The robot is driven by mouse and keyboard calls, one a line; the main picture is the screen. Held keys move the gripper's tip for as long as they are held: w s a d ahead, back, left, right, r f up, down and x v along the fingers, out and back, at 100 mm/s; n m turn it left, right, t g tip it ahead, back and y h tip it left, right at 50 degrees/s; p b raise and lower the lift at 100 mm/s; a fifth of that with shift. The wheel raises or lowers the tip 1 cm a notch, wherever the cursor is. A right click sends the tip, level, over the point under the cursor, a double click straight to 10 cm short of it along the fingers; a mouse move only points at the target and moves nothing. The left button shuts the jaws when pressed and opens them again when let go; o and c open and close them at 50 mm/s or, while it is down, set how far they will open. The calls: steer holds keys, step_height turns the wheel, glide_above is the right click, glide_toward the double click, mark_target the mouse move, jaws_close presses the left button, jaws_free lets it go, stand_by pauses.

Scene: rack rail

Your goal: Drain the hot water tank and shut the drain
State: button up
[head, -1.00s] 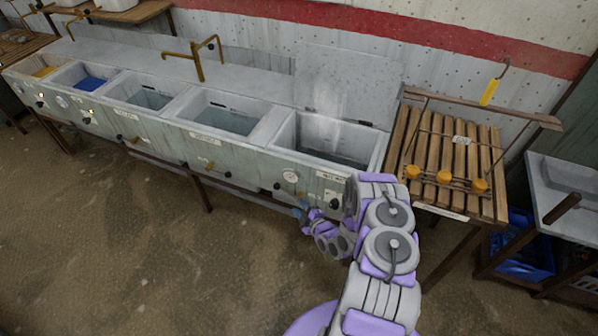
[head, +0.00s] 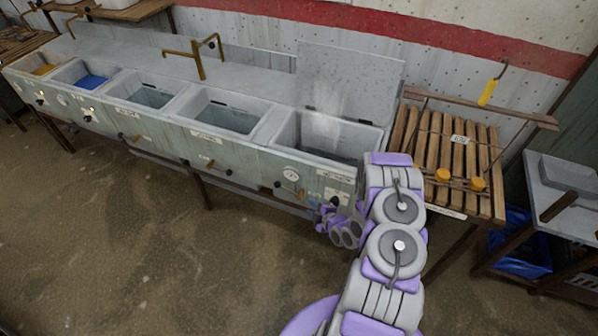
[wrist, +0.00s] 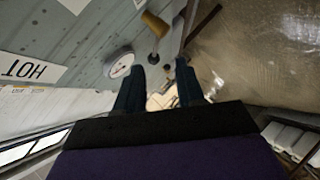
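The hot water tank (head: 318,158) is the rightmost basin of the row, with its lid (head: 345,80) raised and steam above the water. Its front carries a round gauge (head: 291,174), a lever with a tan handle (head: 300,193) and dark knobs. The wrist view shows the tan handle (wrist: 155,24) on a dark stem, the gauge (wrist: 122,65) and an upside-down HOT label (wrist: 33,70). My gripper (wrist: 158,82) is open and empty, its two dark fingers short of the lever. In the head view my gripper (head: 332,212) is low at the tank's front right corner; its fingertips are unclear.
Other basins (head: 225,118) run to the left, with tan levers on their fronts. A slatted wooden rack (head: 450,160) stands right of the hot tank. A blue crate (head: 525,255) sits under the grey-topped table at far right. The floor in front is clear.

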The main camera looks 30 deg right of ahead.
steer(key=w+r+m+g+h+p, duration=0.1)
steer(key=w+r+g, duration=0.15)
steer(key=r, duration=0.45)
steer(key=w+r+m+g+h, duration=0.1)
steer(key=r+g, duration=0.2)
steer(key=r, duration=0.4)
steer(key=s+a+r+m+g+p, duration=0.1)
steer(key=s+a+r, duration=0.1)
steer(key=a+r, duration=0.3)
steer(key=shift+s+r+m+g+h, duration=0.15)
steer(key=shift+r+m+g+h, duration=0.2)
steer(key=shift+r, duration=1.55)
